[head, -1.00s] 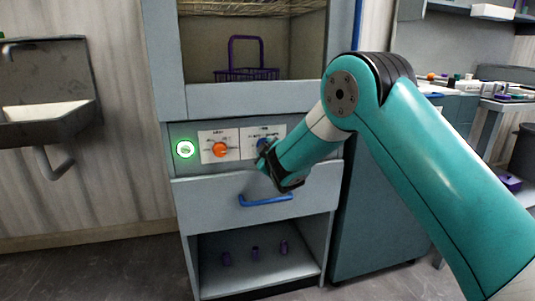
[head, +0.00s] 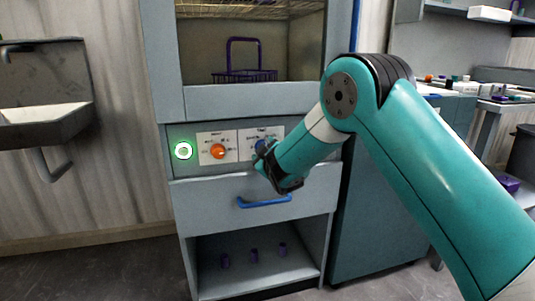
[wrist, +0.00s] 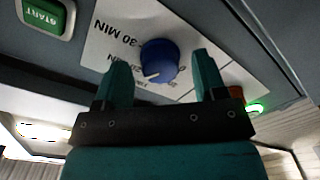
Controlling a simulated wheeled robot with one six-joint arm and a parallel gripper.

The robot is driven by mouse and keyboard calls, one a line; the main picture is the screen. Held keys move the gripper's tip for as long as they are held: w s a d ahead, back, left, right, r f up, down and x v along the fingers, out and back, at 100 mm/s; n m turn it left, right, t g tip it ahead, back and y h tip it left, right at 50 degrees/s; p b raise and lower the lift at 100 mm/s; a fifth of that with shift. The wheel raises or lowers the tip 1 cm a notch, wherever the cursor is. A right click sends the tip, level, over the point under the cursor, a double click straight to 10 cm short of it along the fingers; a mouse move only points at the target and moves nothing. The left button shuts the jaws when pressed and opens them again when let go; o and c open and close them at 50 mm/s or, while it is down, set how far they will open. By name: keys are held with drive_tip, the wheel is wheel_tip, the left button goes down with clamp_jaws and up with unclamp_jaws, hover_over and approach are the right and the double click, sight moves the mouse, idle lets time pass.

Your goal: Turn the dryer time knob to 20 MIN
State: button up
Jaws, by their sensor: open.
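The blue dryer time knob (wrist: 159,59) sits on a white label plate (wrist: 105,40) in the wrist view, which is turned nearly upside down. My gripper (wrist: 162,78) is open, with one finger on each side of the knob; contact cannot be told. In the head view my gripper (head: 264,166) is at the panel and partly covers the blue knob (head: 262,145).
An orange knob (head: 217,151) and a green-lit round button (head: 183,151) are left of the blue knob. A green START button (wrist: 45,16) shows in the wrist view. A drawer with a blue handle (head: 264,202) lies below. A purple basket (head: 245,75) stands in the chamber above.

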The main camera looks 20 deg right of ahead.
drive_tip(key=s+b, duration=0.4)
drive_tip(key=s, duration=1.3)
drive_tip(key=shift+s+d+r+b, duration=0.15)
drive_tip(key=shift+s+r+b, duration=0.1)
drive_tip(key=shift+b, duration=0.1)
